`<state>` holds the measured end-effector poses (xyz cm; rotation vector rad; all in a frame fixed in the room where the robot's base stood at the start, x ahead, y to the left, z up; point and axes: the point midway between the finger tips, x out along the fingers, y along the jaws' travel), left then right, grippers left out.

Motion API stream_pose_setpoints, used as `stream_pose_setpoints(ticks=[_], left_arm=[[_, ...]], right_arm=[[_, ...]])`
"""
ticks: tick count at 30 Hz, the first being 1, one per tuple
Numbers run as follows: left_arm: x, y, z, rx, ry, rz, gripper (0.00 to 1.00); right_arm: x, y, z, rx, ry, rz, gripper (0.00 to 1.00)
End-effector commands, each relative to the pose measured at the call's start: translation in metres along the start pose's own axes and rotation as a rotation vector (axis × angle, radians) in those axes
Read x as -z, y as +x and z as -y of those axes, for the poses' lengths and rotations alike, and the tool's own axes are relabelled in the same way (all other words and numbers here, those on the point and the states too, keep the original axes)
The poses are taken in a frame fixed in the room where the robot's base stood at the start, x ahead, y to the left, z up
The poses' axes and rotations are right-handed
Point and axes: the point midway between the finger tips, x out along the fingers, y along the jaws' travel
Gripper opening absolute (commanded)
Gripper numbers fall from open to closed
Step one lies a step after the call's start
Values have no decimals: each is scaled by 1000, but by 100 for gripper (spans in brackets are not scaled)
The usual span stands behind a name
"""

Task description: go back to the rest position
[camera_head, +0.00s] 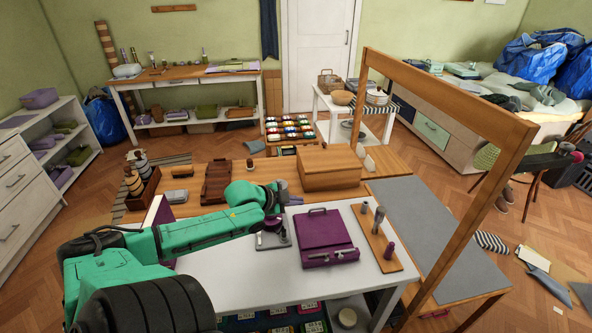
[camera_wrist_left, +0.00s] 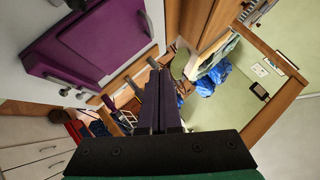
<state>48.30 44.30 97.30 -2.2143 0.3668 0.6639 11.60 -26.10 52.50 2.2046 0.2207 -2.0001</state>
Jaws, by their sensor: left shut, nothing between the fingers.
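My left arm is green and reaches in from the left in the head view, over the white table (camera_head: 229,281). My left gripper (camera_head: 283,192) is at its end, above the table's back edge, left of the purple case (camera_head: 326,238). In the left wrist view its dark fingers (camera_wrist_left: 161,78) lie together, shut with nothing between them. The purple case also shows in the left wrist view (camera_wrist_left: 105,42), left of the fingers and apart from them. My right gripper is in neither view.
A wooden box (camera_head: 329,167) and a dark brown rack (camera_head: 218,182) stand behind the white table. A wooden board (camera_head: 377,237) with upright pieces lies right of the case. A tall wooden frame (camera_head: 482,190) rises at the right. A metal stand (camera_head: 272,240) sits close below the gripper.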

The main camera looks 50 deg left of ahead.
Motion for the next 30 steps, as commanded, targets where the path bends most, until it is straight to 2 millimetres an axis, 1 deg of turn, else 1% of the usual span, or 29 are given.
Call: stream_pose_setpoints(ticks=[2, 9, 11, 13, 14, 15, 17, 18, 21, 24, 25, 27, 30], left_arm=[[0, -3, 0, 0, 0, 1, 0], [-1, -3, 0, 0, 0, 1, 0], [-2, -3, -4, -7, -7, 7, 0], [-7, -2, -24, -38, -35, 33, 0], [-10, -2, -39, -60, -56, 53, 0], [-13, -3, -64, -97, -91, 88, 0], [-15, -7, -107, -159, -157, 152, 0], [-13, -11, -134, -196, -201, 198, 0], [-2, -24, -183, -254, -296, 295, 0], [12, -38, -214, -285, -381, 370, 0], [17, -42, -222, -291, -406, 391, 0], [28, -53, -236, -300, -466, 436, 0], [43, -69, -250, -306, -551, 497, 0]], right_arm=[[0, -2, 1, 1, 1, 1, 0], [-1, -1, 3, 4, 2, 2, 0], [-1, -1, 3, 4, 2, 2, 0], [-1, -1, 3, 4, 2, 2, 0], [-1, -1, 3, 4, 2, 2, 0], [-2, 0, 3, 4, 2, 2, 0], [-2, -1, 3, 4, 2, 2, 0], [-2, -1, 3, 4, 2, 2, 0], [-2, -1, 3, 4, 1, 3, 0], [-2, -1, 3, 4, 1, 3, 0], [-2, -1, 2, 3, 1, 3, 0], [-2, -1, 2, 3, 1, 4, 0], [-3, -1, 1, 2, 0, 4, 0]])
